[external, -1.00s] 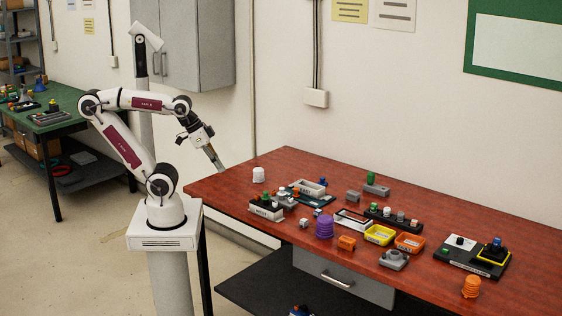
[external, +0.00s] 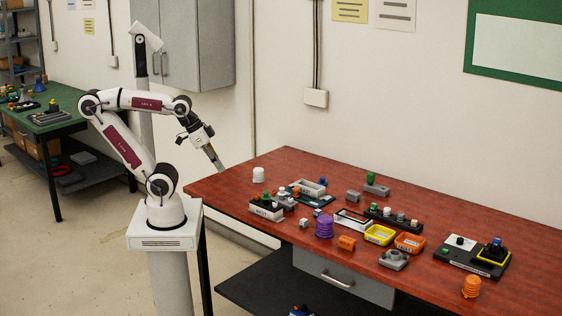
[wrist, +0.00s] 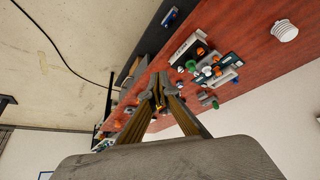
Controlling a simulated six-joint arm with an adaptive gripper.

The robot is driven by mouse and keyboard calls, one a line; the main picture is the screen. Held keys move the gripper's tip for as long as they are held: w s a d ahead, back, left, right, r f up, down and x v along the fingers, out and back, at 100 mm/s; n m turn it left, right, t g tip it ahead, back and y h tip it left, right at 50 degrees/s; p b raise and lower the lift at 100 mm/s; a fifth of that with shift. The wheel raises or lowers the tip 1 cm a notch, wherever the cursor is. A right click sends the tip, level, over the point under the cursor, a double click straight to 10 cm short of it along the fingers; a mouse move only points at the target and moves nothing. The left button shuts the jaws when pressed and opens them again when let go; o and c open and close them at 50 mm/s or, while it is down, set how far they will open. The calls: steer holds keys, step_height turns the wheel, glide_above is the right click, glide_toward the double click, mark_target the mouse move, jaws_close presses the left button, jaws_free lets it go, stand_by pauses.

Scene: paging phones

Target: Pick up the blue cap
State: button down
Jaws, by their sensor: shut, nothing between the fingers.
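A dark blue cap (external: 497,242) sits on a black and yellow base at the right end of the red table. A small blue piece (external: 317,212) lies near the table's middle, partly hidden behind the purple stack; I cannot tell whether it is a cap. My gripper (external: 219,165) is shut and empty, pointing down beside the table's left corner, well away from both blue things. In the wrist view its fingertips (wrist: 158,90) meet, and I cannot make out the blue cap there.
The red table (external: 240,193) holds a white ribbed cap (external: 258,174), a purple stack (external: 324,227), a yellow tray (external: 379,235), an orange tray (external: 409,243) and an orange ribbed piece (external: 471,287). Its left corner is mostly clear. A wall stands behind.

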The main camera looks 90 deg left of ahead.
steer(key=c, duration=1.8)
jaws_free()
steer(key=w+a+r+m+t+y, duration=0.25)
steer(key=w+a+m, duration=0.35)
steer(key=w+a, duration=0.5)
steer(key=w+a+r+m+t+y, duration=0.1)
steer(key=w+a+r+m+t, duration=0.15)
steer(key=w+a+m, duration=0.85)
steer(key=w+a+r+m+t+y, duration=0.1)
steer(key=w+a+r+m+t, duration=0.35)
steer(key=w, duration=1.15)
steer(key=w+a+f+m+g+h, duration=0.25)
steer(key=w+a+f+m, duration=0.35)
steer(key=a+f+m, duration=0.5)
steer(key=s+f+m+h, duration=0.2)
steer(key=f, duration=0.4)
steer(key=s+a+f+m+h, duration=0.1)
steer(key=f+m+h, duration=0.1)
steer(key=f, duration=0.4)
steer(key=s+a+f+m+h, duration=0.1)
steer(key=s+f+m+h, duration=0.1)
steer(key=f, duration=0.5)
steer(key=shift+s+m+h, duration=0.3)
steer(key=shift+m, duration=0.45)
